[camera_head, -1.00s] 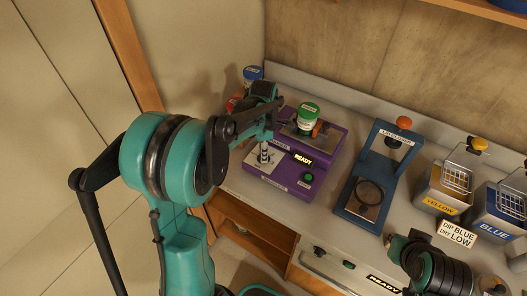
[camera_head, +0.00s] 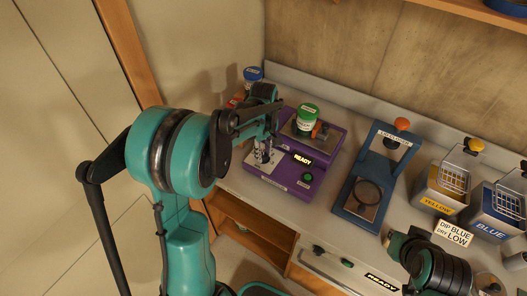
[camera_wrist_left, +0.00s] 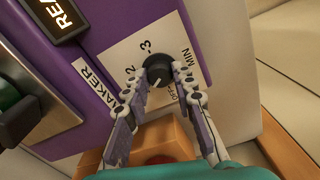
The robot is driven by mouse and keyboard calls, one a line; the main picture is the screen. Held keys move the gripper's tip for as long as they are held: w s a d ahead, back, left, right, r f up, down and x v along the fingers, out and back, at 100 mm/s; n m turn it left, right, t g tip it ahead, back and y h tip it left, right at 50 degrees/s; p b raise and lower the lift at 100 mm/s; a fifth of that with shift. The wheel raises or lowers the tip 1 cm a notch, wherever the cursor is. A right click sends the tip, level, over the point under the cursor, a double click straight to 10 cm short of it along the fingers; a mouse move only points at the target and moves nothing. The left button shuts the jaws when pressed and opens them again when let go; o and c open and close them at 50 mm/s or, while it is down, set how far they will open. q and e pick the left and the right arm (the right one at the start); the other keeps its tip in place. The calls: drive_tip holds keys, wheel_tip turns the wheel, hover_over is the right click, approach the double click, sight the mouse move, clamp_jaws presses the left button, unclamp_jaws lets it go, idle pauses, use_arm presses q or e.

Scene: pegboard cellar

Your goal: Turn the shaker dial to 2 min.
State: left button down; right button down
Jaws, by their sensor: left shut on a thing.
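The purple shaker (camera_head: 288,184) stands on the bench with a lit READY display (camera_head: 303,159). Its black dial (camera_wrist_left: 157,68) sits on a white panel (camera_wrist_left: 127,48) printed with 2, 3, OFF and MIN. My left gripper (camera_head: 263,150) is over this panel. In the left wrist view its two fingers are shut on the dial, one on each side. The dial's white mark shows at its lower edge, pointing down and slightly left, between OFF and 2. A finger hides part of the print there. My right gripper cannot be made out; only part of that arm shows at lower right.
A green-lidded jar (camera_head: 306,117) sits on top of the shaker. A blue stand (camera_head: 372,185) with an orange knob is to the right, then the yellow (camera_head: 437,200) and blue (camera_head: 488,219) tubs with wire baskets.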

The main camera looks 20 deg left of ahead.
sight(264, 155)
use_arm(q)
drive_tip(key=m, duration=1.1)
drive_tip(key=shift+m+p, duration=0.4)
idle(0.3)
drive_tip(key=c, duration=1.2)
unclamp_jaws()
wheel_tip(264, 155, up, 12)
